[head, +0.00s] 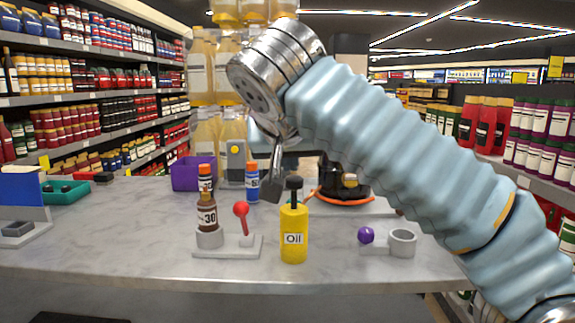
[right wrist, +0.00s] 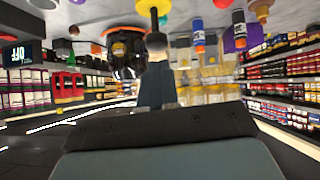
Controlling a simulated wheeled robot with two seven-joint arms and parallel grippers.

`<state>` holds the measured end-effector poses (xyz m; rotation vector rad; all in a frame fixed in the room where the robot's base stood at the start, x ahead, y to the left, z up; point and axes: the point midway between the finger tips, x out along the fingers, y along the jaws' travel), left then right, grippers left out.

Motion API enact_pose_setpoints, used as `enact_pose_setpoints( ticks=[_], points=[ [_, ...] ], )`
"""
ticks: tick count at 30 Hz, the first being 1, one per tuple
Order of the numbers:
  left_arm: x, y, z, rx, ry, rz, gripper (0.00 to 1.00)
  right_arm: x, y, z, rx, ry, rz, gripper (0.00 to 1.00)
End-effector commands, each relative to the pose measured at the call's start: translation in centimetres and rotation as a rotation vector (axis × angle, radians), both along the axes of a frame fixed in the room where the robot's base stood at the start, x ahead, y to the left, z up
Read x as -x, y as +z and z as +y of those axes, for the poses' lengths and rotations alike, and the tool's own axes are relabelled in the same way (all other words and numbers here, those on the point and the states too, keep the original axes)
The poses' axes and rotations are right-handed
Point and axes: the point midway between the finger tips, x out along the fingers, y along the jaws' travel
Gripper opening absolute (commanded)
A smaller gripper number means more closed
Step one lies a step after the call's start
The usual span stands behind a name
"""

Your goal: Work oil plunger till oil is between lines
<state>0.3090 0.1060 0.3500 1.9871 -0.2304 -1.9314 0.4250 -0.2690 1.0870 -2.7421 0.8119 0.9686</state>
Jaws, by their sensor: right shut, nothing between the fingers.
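A yellow bottle labelled "Oil" (head: 294,236) stands upright near the front middle of the counter, with a black plunger knob (head: 294,184) on a dark stem raised above it. The yellow bottle also shows upside down at the top of the right wrist view (right wrist: 150,6). My right gripper (head: 275,192) points down just left of and seemingly behind the knob. It is shut and empty; I cannot tell whether it touches the plunger. Its dark tip shows in the right wrist view (right wrist: 156,42). No oil level or lines are readable. My left gripper is not in view.
A grey stand (head: 226,249) with a red-knobbed lever and a brown "30" bottle (head: 207,214) is left of the oil. A grey fixture (head: 402,242) with a purple ball is right. A black machine with an orange ring (head: 345,200) is behind. The front counter edge is clear.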

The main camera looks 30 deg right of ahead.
Motion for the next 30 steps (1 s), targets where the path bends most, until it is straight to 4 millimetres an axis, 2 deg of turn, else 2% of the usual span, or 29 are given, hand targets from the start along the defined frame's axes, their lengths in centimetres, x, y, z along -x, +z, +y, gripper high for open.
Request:
enact_pose_setpoints(
  ticks=[3,11,30],
  points=[
    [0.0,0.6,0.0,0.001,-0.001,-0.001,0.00,1.6,1.7,1.3,0.000,0.005,-0.002,0.00],
    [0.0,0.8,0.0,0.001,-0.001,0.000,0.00,3.6,3.3,2.5,0.000,0.003,-0.001,0.00],
    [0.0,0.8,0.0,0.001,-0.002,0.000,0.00,3.8,3.5,2.6,0.001,0.001,-0.001,0.00]
  ],
)
